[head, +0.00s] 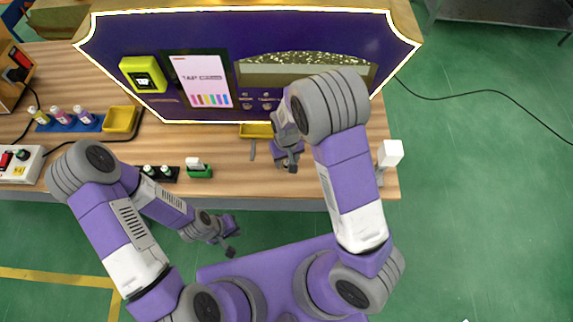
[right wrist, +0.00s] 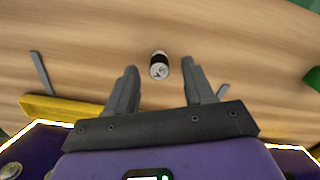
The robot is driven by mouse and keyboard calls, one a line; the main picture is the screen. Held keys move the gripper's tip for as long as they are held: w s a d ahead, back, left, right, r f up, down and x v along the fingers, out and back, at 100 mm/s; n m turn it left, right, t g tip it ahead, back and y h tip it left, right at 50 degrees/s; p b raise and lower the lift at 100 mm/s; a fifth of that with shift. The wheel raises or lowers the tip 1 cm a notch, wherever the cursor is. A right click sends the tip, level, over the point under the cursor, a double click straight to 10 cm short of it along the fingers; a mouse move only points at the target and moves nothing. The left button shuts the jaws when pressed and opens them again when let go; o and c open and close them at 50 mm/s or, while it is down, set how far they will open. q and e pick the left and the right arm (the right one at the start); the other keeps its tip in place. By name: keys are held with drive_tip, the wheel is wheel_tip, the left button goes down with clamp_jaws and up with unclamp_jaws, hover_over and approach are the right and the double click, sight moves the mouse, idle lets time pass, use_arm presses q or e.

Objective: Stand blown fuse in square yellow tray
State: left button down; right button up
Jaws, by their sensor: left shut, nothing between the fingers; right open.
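A small cylinder with white and black bands, which looks like the blown fuse (right wrist: 160,65), is on the wooden table in the right wrist view. I cannot tell for sure if it stands or lies. My right gripper (right wrist: 160,75) is open, with the fuse in line with the gap between its fingertips. In the head view my right gripper (head: 290,166) is low over the table in front of the machine, and the fuse is not discernible there. The square yellow tray (head: 120,119) sits at the table's left. My left gripper (head: 230,242) is shut and empty, off the table's front edge.
The purple vending machine (head: 300,32) stands along the back, with a yellow trough (head: 256,130) at its foot. A blue rack (head: 68,124) of bottles is left of the square tray. A green holder (head: 199,172) stands near the front edge. A white box (head: 390,152) is at the right.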

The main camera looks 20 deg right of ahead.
wheel_tip(320, 180, down, 3)
drive_tip(key=shift+r+b, duration=0.1)
drive_tip(key=shift+b, duration=0.2)
drive_tip(key=shift+c, duration=0.2)
clamp_jaws()
drive_tip(key=shift+w, duration=0.1)
